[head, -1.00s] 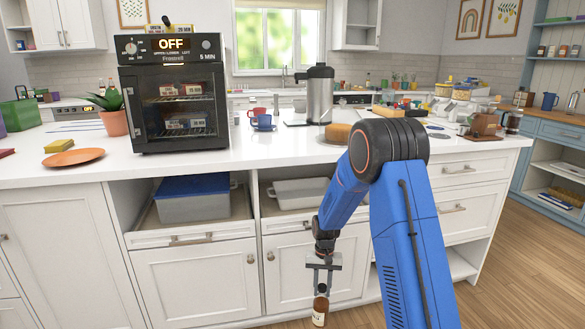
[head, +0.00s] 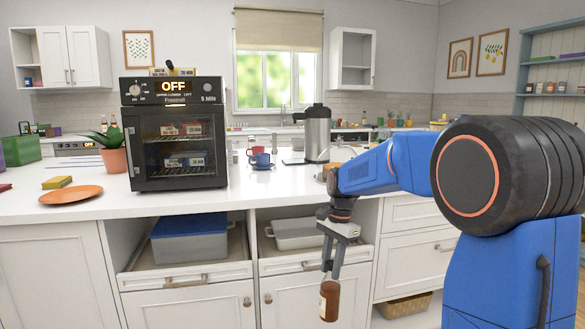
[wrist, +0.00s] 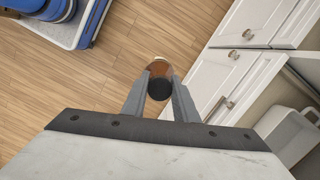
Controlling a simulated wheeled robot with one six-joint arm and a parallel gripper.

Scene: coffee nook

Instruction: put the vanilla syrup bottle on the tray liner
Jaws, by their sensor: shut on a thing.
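The syrup bottle (head: 329,301) is brown with a pale label and a dark cap. I cannot read the label, so I cannot tell if it is vanilla. My gripper (head: 334,277) is shut on it near the top and holds it in the air, slightly tilted, in front of the white cabinets. The wrist view shows the bottle (wrist: 160,70) between my two fingers (wrist: 160,95), over the wooden floor. I cannot make out the tray liner in these frames.
A white counter (head: 215,199) carries a black oven (head: 172,135), an orange plate (head: 70,194), a steel jug (head: 318,130) and mugs. Below are open drawers with a blue-lidded box (head: 190,240) and a white dish (head: 297,233). A wicker basket (head: 404,305) sits low right.

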